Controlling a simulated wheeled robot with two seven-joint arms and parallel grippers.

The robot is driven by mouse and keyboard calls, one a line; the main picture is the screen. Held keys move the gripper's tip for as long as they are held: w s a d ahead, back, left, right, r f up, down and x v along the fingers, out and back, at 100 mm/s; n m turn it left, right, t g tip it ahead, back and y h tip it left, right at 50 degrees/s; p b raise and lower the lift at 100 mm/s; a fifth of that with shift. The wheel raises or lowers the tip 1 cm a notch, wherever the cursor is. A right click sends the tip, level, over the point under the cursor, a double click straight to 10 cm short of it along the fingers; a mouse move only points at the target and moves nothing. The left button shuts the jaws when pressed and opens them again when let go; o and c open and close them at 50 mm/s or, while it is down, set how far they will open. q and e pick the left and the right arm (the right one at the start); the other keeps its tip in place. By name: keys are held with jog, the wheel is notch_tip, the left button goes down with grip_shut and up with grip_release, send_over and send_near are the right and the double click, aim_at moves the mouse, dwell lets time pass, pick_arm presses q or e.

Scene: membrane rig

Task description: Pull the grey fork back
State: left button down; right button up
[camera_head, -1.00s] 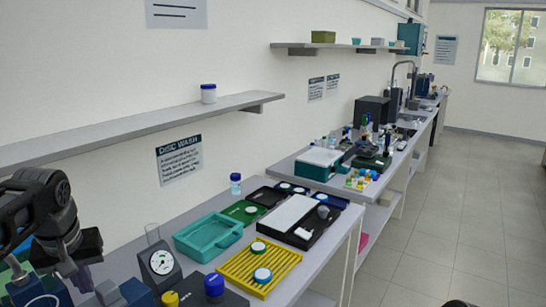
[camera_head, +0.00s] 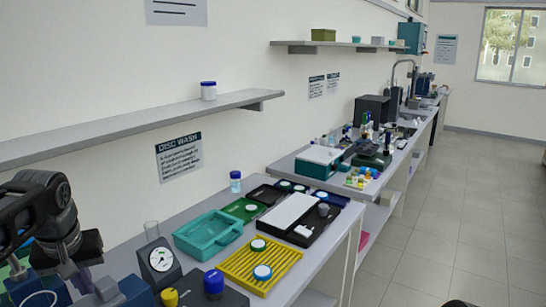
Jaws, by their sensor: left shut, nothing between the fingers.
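The membrane rig stands at the lower left of the bench, with a round dial gauge (camera_head: 161,259), a blue knob (camera_head: 213,282) and a yellow knob (camera_head: 169,298). Blue blocks (camera_head: 132,292) of it show at the bottom edge. I cannot make out the grey fork; the arm and the frame's lower edge hide part of the rig. My left gripper (camera_head: 86,246) is at the far left, over the rig's left part and left of the gauge. It is shut and holds nothing. My right gripper is not in view.
A teal tray (camera_head: 181,237), a yellow rack (camera_head: 232,268) with white discs and a black tray (camera_head: 322,234) lie right of the rig. A shelf (camera_head: 130,130) runs along the wall above.

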pick_arm(q)
jog(key=shift+s+d+f+b, duration=0.15)
jog(key=shift+f+b, duration=0.2)
jog(key=shift+f, duration=0.2)
jog(key=shift+s+f+b, duration=0.15)
jog(key=shift+f+b, duration=0.2)
jog(key=shift+f, duration=0.4)
jog(key=shift+w+a+f, duration=0.1)
jog(key=shift+w+a, duration=0.1)
jog(key=shift+w, duration=0.1)
jog(key=shift+s+d+r, duration=0.1)
jog(key=shift+r, duration=0.2)
